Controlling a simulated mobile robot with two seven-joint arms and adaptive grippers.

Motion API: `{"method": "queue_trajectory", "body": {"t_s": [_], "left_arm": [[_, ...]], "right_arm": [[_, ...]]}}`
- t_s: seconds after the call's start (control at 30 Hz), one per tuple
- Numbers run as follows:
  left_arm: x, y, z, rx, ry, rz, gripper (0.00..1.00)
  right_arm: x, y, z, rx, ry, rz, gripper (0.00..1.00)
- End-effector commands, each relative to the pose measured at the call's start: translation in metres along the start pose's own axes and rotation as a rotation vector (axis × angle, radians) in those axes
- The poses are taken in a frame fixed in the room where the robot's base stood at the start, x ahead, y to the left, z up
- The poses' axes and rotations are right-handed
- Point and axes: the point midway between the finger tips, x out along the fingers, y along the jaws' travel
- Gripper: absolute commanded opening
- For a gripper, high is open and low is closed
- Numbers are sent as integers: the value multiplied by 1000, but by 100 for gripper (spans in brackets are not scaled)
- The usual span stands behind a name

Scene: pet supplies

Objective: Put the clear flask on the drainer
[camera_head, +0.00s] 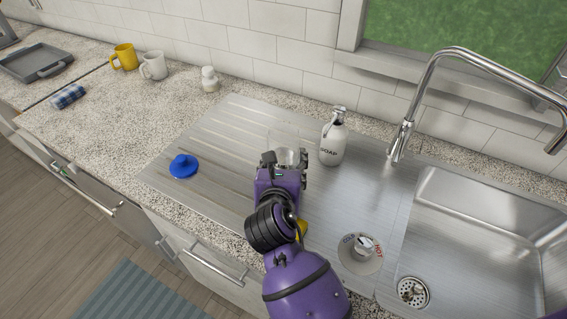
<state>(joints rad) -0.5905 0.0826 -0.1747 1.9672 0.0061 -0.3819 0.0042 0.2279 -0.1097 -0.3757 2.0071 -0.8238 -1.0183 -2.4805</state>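The clear flask (284,134) is see-through and hard to make out against the steel. It stands out beyond my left gripper (286,160), near the right end of the ribbed drainer (215,135). The gripper's two fingers are apart, one on each side of the flask, and look closed against it. My arm hides the flask's near side, and I cannot tell whether its base touches the steel. My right gripper is out of view; only a purple bit shows at the bottom right corner.
A white soap bottle (333,137) stands just right of the flask. A blue plunger-like stopper (183,166) lies on the drainer's left part. The tap (402,138) and sink basin (475,230) are to the right. Mugs (153,65) stand back left. The drainer's middle is clear.

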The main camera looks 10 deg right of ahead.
Motion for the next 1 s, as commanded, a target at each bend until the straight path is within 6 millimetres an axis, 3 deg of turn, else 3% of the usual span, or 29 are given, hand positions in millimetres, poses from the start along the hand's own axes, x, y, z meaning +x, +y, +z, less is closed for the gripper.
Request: {"method": "queue_trajectory", "body": {"t_s": [0.47,1.0], "left_arm": [[-1,-2,13,7,-22,-1,0],[-1,2,-2,-1,-1,4,0]], "right_arm": [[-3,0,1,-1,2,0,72],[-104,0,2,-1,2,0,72]]}}
